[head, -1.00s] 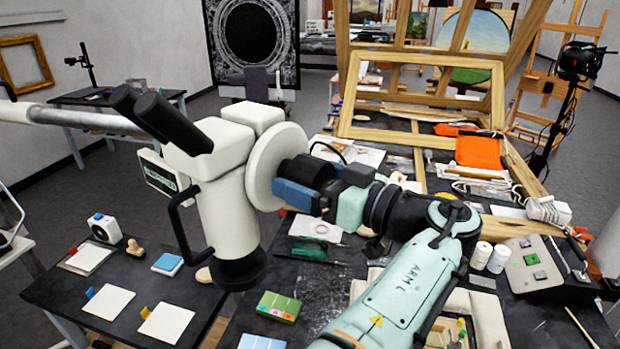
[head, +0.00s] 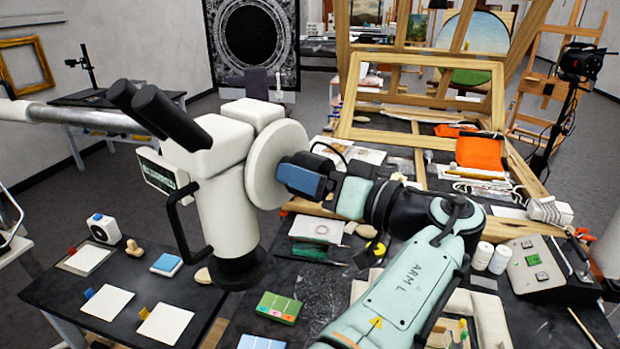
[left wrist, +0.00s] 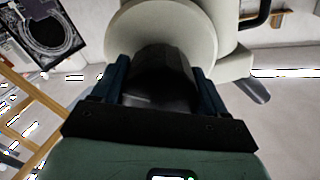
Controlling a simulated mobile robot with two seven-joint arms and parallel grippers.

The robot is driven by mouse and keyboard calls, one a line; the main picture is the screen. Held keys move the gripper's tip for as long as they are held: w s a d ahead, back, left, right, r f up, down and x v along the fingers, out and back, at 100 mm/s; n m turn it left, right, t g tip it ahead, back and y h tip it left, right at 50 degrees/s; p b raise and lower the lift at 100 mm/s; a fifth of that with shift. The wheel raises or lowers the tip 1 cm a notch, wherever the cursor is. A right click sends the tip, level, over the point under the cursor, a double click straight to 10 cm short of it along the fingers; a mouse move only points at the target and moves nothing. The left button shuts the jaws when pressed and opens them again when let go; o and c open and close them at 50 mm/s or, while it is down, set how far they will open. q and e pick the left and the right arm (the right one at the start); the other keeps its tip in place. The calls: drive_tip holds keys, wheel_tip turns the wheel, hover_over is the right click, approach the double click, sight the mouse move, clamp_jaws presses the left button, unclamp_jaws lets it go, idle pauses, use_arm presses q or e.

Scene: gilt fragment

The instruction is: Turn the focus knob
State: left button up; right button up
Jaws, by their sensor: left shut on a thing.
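A white microscope head (head: 228,210) with black eyepieces hangs from a metal boom on the left. A large round white disc (head: 275,165) is on its right side. The focus knob (left wrist: 162,72) is a black cylinder in front of this disc. In the left wrist view it lies between the two blue fingers of my left gripper (left wrist: 165,88), which is shut on it. In the head view my left gripper (head: 298,180) reaches the knob from the right, and its near finger hides most of the knob. My right gripper is out of view.
A dark table below the microscope holds white pads (head: 166,322), a white-and-blue box (head: 166,264) and a green box (head: 279,307). Wooden frames (head: 420,135), an orange cloth (head: 478,153) and white jars (head: 482,256) lie to the right.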

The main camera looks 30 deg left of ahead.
use_arm(q)
drive_tip(key=shift+m, duration=0.8)
drive_tip(key=o, duration=1)
drive_tip(key=d, duration=0.4)
drive_tip(key=s+d, duration=0.1)
drive_tip(key=d, duration=0.8)
drive_tip(key=shift+s+d+p, duration=0.15)
drive_tip(key=shift+s+p, duration=0.15)
drive_tip(key=shift+s, duration=0.05)
